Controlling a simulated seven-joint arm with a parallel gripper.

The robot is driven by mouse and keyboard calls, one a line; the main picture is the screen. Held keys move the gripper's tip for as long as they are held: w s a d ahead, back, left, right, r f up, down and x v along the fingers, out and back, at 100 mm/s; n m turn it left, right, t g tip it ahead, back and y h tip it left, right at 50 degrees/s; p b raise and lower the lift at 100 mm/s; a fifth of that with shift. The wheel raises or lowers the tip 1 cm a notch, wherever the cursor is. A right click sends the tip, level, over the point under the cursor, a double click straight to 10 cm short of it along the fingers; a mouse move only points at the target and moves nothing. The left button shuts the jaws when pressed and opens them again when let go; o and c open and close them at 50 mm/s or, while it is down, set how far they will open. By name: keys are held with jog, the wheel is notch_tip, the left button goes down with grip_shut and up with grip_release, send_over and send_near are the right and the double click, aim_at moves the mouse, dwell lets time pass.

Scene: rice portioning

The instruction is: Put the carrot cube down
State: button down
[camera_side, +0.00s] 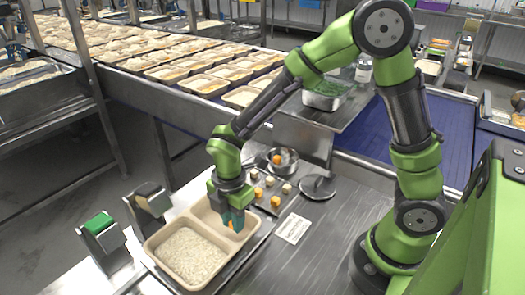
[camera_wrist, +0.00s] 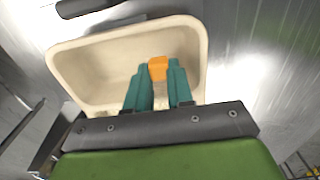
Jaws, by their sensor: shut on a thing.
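My gripper (camera_wrist: 161,78) has teal fingers shut on an orange carrot cube (camera_wrist: 158,66), which shows between the fingertips in the wrist view. In the side view my gripper (camera_side: 234,222) points down at the smaller empty compartment of a beige tray (camera_side: 155,244). The cube (camera_side: 231,225) shows only as a small orange spot there. I cannot tell whether it touches the compartment floor. The tray's larger compartment holds white rice (camera_side: 188,256).
Right of my gripper, a dark board (camera_side: 268,208) holds several orange and pale cubes. Behind it is a metal bowl (camera_side: 283,160) with an orange piece. A round dark lid-like object (camera_side: 318,187) and a white label card (camera_side: 292,229) lie nearby. Two stands (camera_side: 105,245) are at left.

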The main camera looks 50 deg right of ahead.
jog(key=shift+f, duration=1.15)
jog(key=c, duration=1)
grip_release()
jog(key=shift+f, duration=0.1)
notch_tip(320, 180, up, 12)
jog(key=s+d+r+m+t+y, duration=0.2)
jog(key=s+d+r+m+t, duration=0.5)
jog(key=m, duration=1.5)
notch_tip(320, 180, up, 3)
jog(key=s+d, duration=0.2)
jog(key=shift+s+d, duration=0.2)
jog(key=shift+d, duration=0.15)
